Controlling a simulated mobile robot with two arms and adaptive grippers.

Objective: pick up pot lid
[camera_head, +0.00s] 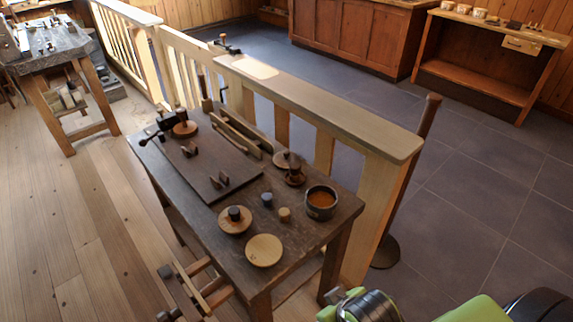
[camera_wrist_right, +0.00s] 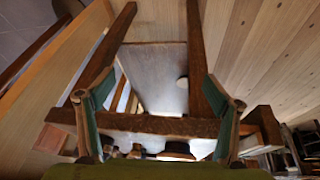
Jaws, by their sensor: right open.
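On the dark workbench in the head view, a round brown wooden disc with a dark knob (camera_head: 235,219) looks like the pot lid. A similar knobbed brown disc (camera_head: 185,128) lies at the far left end, so I cannot tell for certain which is meant. A dark round pot (camera_head: 321,203) with an orange-brown inside stands near the right end, uncovered. My right gripper (camera_wrist_right: 160,97) is open and empty in the right wrist view, its two teal-padded fingers wide apart. No lid is clearly identifiable there. My left gripper is not in view.
The workbench (camera_head: 310,243) also holds a plain pale disc (camera_head: 264,250), small spools, a dark board and clamps. A wooden railing (camera_head: 330,112) runs along its far side. A dark upright post (camera_head: 411,180) stands beyond its right end. Open plank floor (camera_head: 60,215) lies left.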

